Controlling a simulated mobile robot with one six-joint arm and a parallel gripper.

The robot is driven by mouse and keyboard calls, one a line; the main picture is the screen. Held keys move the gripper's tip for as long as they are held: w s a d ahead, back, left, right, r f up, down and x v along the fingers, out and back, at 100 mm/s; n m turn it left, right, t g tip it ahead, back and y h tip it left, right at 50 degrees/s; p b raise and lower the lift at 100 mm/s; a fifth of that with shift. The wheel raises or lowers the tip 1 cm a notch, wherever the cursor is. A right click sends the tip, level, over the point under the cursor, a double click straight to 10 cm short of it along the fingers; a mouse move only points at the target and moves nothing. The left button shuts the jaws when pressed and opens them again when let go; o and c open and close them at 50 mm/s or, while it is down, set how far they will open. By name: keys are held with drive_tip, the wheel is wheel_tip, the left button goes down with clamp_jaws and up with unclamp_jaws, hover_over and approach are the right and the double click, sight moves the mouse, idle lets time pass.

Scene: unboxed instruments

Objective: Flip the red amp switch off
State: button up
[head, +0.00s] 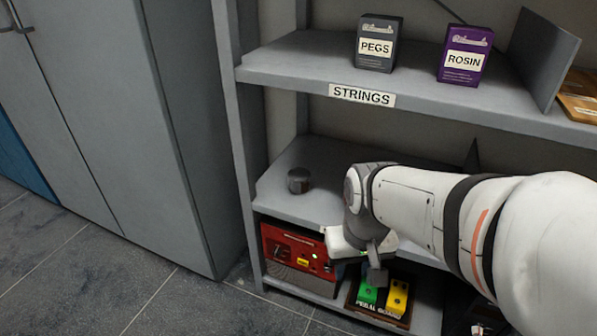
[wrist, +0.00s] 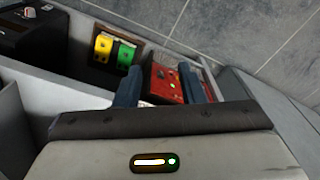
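The red amp (head: 283,247) stands on the low shelf at the left, under the middle shelf. Its front has a small yellow label or part and a lit green light (head: 314,256); I cannot make out the switch's position. My gripper (head: 362,272) is at the amp's right, in front of the shelf, and hides its right side. In the wrist view, the two dark fingers of my gripper (wrist: 160,72) are spread apart and empty. The red amp (wrist: 165,82) shows between and beyond them, partly hidden by the right finger.
A pedal board (head: 352,306) with a green and a yellow pedal sits right of the amp. A dark round object (head: 299,180) is on the middle shelf above. The PEGS box (head: 377,43) and ROSIN box (head: 465,55) stand higher. A grey cabinet (head: 130,120) is at left; floor before it is clear.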

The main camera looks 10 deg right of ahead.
drive_tip(key=shift+o, duration=0.6)
drive_tip(key=shift+f, duration=0.15)
drive_tip(key=shift+o, duration=0.5)
wheel_tip(320, 180, down, 3)
drive_tip(key=b, duration=0.3)
drive_tip(key=shift+f, duration=0.15)
drive_tip(key=shift+d, duration=0.1)
